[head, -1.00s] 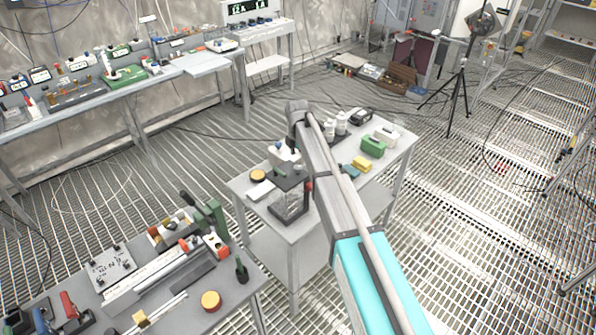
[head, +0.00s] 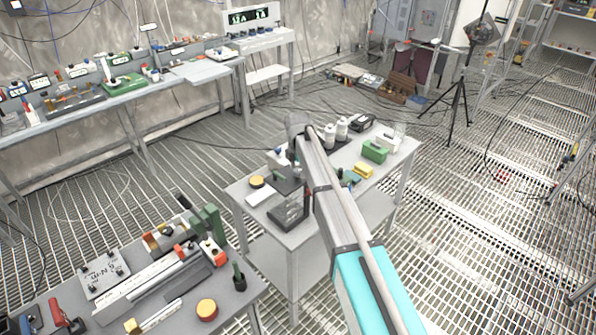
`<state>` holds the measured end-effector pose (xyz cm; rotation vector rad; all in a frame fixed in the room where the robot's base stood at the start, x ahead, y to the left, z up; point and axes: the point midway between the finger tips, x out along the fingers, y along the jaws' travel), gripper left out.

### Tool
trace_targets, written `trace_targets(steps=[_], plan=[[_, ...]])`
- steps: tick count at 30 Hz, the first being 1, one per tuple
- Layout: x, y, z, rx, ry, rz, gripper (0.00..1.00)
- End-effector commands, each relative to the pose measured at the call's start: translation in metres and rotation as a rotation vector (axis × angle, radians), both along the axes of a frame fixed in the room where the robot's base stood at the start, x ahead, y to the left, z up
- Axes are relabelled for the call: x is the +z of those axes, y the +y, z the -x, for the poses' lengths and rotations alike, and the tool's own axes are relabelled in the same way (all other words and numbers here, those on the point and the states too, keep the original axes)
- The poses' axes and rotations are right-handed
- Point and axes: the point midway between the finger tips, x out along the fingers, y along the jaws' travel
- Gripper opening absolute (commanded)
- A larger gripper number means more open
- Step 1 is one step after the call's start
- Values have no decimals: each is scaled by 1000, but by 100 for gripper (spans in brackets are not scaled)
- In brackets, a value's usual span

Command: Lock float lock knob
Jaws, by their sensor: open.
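A small grey table (head: 268,228) stands in the middle of the head view. On its near side is a dark apparatus with a clear-walled box (head: 290,211) and a dark plate behind it. I cannot make out a float lock knob; it is too small to tell or hidden behind my arm. My arm reaches from the lower right over this table, and its far end is beside the apparatus, above the table top. My gripper is hidden behind my own arm links, so its fingers do not show.
The table also bears a yellow-topped disc (head: 257,181), a yellow block (head: 363,170), a green box (head: 374,150) and white bottles (head: 341,128). A tool-covered bench (head: 236,300) is at the lower left. A tripod (head: 457,103) stands at right. Grating floor between is clear.

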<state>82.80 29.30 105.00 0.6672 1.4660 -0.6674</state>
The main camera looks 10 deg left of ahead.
Motion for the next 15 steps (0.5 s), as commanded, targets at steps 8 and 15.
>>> trace_targets(steps=[8,15], plan=[[0,0,0,0,0,0,47],[0,0,0,0,0,0,2]])
